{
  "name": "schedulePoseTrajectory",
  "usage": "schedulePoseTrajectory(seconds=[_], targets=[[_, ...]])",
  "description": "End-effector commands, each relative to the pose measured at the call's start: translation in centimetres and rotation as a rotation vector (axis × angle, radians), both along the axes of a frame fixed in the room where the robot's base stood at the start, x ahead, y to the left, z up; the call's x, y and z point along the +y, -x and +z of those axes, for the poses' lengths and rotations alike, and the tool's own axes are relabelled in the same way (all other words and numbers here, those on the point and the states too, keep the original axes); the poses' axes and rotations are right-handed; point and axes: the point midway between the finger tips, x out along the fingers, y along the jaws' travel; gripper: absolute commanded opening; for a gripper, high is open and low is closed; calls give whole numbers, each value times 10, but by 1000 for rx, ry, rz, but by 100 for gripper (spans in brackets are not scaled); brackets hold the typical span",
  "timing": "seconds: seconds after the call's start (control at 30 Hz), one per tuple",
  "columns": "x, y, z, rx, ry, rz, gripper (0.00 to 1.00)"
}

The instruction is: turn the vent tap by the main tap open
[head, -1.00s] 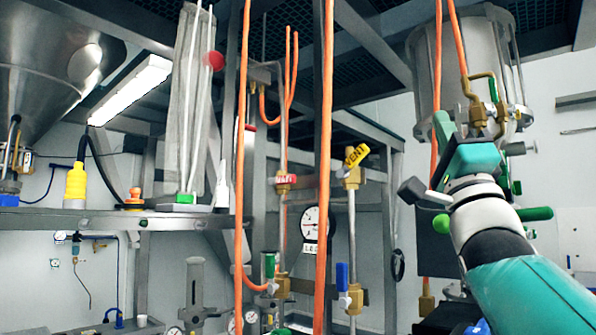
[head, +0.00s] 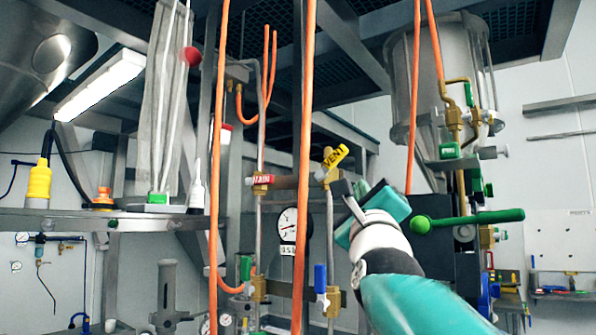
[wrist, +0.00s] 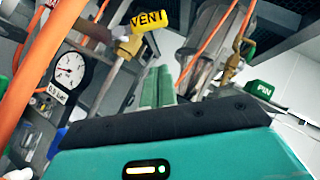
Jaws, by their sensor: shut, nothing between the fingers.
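The vent tap has a yellow handle marked VENT (head: 335,157) on a brass body, at the top of a vertical pipe; the handle slants up to the right. It also shows in the wrist view (wrist: 147,22). The main tap, with a red label (head: 262,180), is to its left on a parallel pipe. My gripper (head: 350,190) is just right of and below the vent tap in the head view. In the wrist view its green fingers (wrist: 157,75) are together and empty, pointing just below the yellow handle. A gap to the handle seems to remain, but its depth is unclear.
Orange hoses (head: 305,150) hang in front of the pipes, left of the vent tap. A pressure gauge (head: 288,222) sits between the pipes. A blue-handled valve (head: 320,278) is lower down. A green bar handle (head: 470,220) is to the right of my arm.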

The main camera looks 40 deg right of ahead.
Motion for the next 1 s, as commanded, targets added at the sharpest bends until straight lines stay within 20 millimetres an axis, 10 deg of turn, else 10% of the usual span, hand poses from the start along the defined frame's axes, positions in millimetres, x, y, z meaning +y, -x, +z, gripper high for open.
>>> schedulePoseTrajectory(seconds=[0.4, 1.0], targets=[[-8, -37, 40, 0, 1, -3, 0], [-5, -42, 47, 3, 2, 1, 0]])
